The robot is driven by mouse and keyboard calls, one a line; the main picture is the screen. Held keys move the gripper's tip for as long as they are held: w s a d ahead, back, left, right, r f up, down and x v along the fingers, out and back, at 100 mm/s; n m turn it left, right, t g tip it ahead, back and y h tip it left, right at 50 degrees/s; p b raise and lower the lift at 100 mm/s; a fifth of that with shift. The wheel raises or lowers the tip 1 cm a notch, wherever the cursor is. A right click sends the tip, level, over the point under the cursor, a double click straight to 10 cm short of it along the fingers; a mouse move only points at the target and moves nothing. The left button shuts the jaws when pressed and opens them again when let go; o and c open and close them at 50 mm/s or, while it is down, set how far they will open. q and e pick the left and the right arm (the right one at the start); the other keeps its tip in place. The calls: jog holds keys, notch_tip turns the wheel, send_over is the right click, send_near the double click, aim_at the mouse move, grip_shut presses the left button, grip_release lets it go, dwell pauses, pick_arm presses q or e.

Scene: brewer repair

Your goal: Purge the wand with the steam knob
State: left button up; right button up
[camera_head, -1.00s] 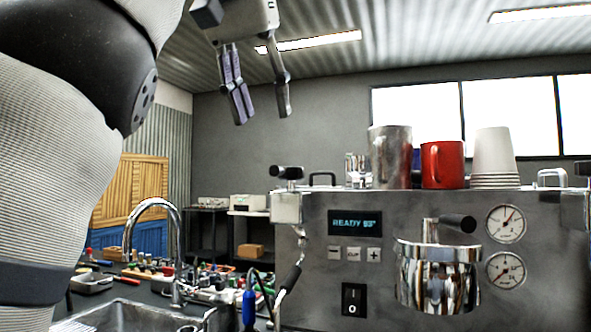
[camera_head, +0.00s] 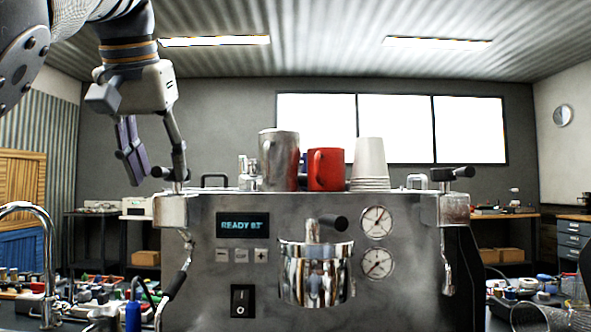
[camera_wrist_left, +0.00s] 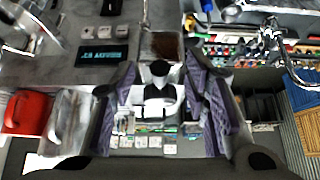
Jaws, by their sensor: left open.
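The steel espresso machine (camera_head: 390,295) stands ahead with its display lit. A black-handled knob (camera_head: 168,173) sits on the block at its upper left corner. A steam wand (camera_head: 187,255) with a black grip hangs below that block. My left gripper (camera_head: 157,174) is open at this knob, pointing down, with its purple-padded fingers to either side. In the left wrist view the knob (camera_wrist_left: 160,69) shows between the open fingers (camera_wrist_left: 163,75). I cannot tell whether the fingers touch it. My right gripper is not in view.
A second knob (camera_head: 450,173) and spout (camera_head: 447,270) are at the machine's right corner. A steel pitcher (camera_head: 280,160), red mug (camera_head: 325,170) and paper cups (camera_head: 370,160) stand on top, close to my left gripper. A faucet (camera_head: 45,250) is at the left.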

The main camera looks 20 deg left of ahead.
pick_arm(q)
jog(key=c, duration=0.5)
jog(key=w+d+n+y, duration=0.1)
jog(key=n, duration=0.1)
jog(key=w+d+n+g+y, duration=0.1)
jog(key=n, duration=0.2)
jog(key=d+n+g+y, duration=0.1)
jog(key=d+n, duration=0.1)
jog(key=shift+w, duration=0.4)
jog(key=o, duration=0.4)
